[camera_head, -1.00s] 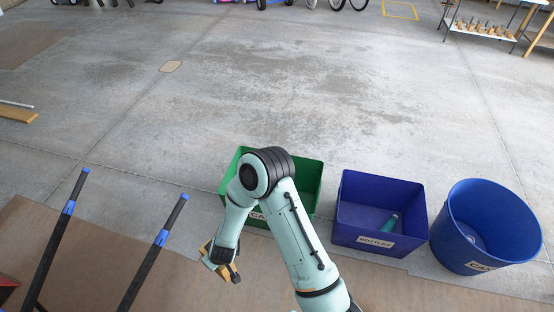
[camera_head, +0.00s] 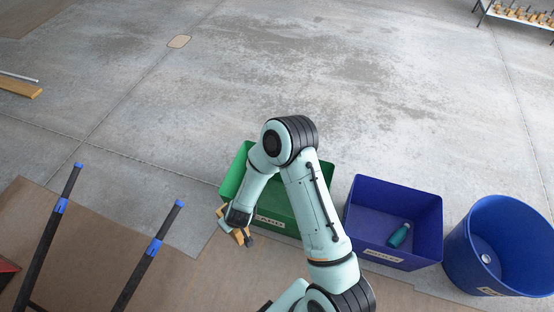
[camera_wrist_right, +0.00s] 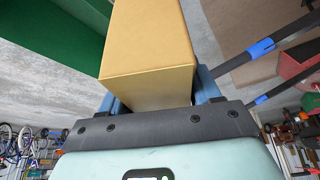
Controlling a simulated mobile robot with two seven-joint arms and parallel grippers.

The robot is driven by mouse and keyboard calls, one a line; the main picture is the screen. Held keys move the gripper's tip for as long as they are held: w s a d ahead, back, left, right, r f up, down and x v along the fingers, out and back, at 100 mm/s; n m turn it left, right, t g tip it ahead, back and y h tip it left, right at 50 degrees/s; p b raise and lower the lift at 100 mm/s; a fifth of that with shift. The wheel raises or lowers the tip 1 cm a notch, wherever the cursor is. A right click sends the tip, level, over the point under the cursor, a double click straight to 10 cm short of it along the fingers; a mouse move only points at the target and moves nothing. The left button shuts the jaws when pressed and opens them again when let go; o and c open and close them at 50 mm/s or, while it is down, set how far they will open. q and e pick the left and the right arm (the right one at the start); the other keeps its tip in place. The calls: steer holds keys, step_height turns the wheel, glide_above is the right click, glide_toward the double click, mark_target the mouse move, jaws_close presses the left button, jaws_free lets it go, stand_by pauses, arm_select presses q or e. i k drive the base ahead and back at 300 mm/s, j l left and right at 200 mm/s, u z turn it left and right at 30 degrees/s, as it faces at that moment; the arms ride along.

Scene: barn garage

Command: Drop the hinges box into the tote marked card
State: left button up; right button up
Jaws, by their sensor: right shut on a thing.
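The hinges box is a plain tan box (camera_head: 239,236), held in my right gripper (camera_head: 236,226). In the right wrist view the box (camera_wrist_right: 150,50) fills the space between the fingers (camera_wrist_right: 157,92), and no label shows on its visible faces. The card tote is the green rectangular one (camera_head: 233,182) with a pale label on its front wall. My right arm reaches across it and hides much of its opening and inside. The gripper and box are just outside the tote's front left corner. The green wall also shows in the right wrist view (camera_wrist_right: 60,25). My left gripper is out of view.
A blue square tote (camera_head: 395,195) right of the green one holds a teal bottle (camera_head: 399,235). A round blue bin (camera_head: 510,235) at far right holds a can (camera_head: 486,259). Two black poles with blue bands (camera_head: 47,240) stand at left.

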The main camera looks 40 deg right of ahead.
mark_target(275, 205)
steer(key=i+l, duration=0.15)
steer(key=l, duration=0.2)
steer(key=i+l, duration=0.2)
steer(key=l, duration=0.2)
steer(key=i+l, duration=0.15)
steer(key=l, duration=0.2)
